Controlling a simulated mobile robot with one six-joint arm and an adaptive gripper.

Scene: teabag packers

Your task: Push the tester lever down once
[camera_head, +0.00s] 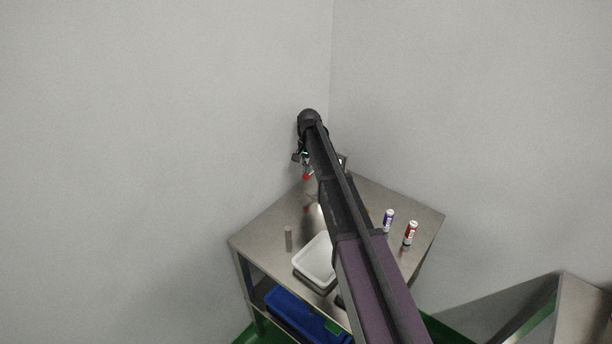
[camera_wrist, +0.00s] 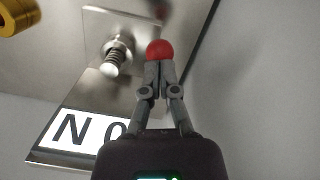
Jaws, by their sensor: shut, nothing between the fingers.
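The tester lever's red ball knob (camera_wrist: 160,51) shows at the tips of my gripper (camera_wrist: 159,72) in the wrist view. The two fingers are together with nothing between them. Knob and fingertips overlap in the picture; I cannot tell whether they touch. Left of the knob is a metal plate with a spring-loaded pin (camera_wrist: 114,55), and a lit sign (camera_wrist: 85,130) with the letters "N O" partly hidden by my gripper. In the head view the red knob (camera_head: 306,177) is just below my gripper (camera_head: 307,168), at the table's back corner. My arm hides much of the tester there.
The steel table (camera_head: 262,237) stands in a wall corner. On it are a white tray (camera_head: 300,267), a grey cylinder (camera_head: 289,239), a purple can (camera_head: 388,221) and a red can (camera_head: 410,233). A blue crate (camera_head: 290,312) is below. A brass part (camera_wrist: 18,14) shows in the wrist view.

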